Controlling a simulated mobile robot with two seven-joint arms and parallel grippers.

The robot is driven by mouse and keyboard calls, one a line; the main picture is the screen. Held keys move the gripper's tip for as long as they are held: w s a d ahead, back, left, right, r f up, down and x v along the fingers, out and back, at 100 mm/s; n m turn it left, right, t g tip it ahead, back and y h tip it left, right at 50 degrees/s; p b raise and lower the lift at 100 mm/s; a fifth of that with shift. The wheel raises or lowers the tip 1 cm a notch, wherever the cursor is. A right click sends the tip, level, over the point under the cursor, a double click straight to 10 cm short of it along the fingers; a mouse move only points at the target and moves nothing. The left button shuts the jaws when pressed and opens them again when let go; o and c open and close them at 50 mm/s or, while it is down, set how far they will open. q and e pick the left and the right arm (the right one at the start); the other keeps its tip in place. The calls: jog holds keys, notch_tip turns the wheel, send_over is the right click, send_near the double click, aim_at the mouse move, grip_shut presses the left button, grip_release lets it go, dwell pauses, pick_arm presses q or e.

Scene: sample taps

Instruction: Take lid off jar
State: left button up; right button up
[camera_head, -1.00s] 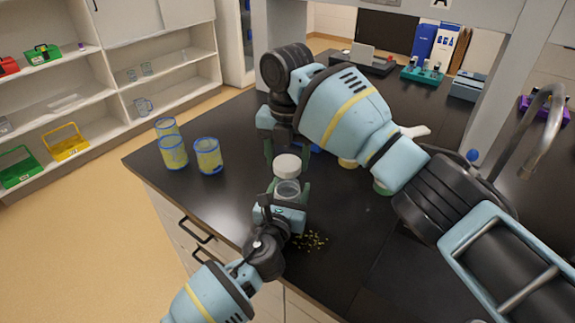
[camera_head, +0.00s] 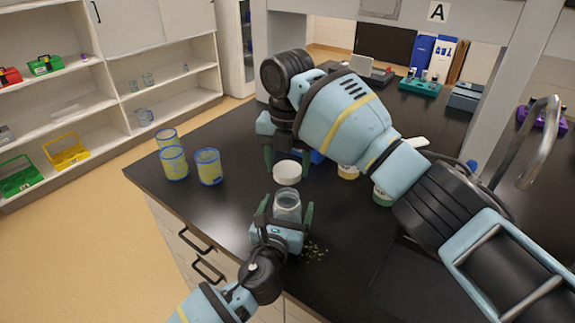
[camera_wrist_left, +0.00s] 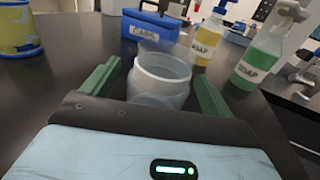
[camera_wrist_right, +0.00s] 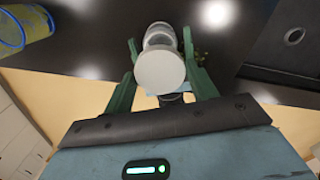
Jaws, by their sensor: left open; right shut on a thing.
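The jar (camera_head: 287,207) is clear and upright on the black bench, with its mouth bare in the left wrist view (camera_wrist_left: 160,80). The round white lid (camera_head: 287,173) is off the jar, a little above and beyond it in the head view. My right gripper (camera_head: 287,160) is shut on the lid, and the right wrist view shows the lid (camera_wrist_right: 160,70) between its green fingers. My left gripper (camera_head: 285,215) is open, with one finger on each side of the jar; gaps show beside the jar in the left wrist view.
Several yellow-tinted, blue-rimmed beakers (camera_head: 208,166) stand at the left. Small yellow-green bits (camera_head: 315,252) lie right of my left gripper. A blue CAPS box (camera_wrist_left: 155,27) and two soap bottles (camera_wrist_left: 258,58) stand behind the jar. A metal tap (camera_head: 535,150) is at the right.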

aim_at(283, 218)
pick_arm(q)
jog(key=v, duration=0.9)
pick_arm(e)
notch_tip(283, 218, up, 2)
jog(key=shift+s+r, duration=0.1)
pick_arm(q)
jog(key=shift+s+a, duration=0.15)
jog(key=shift+s, duration=0.2)
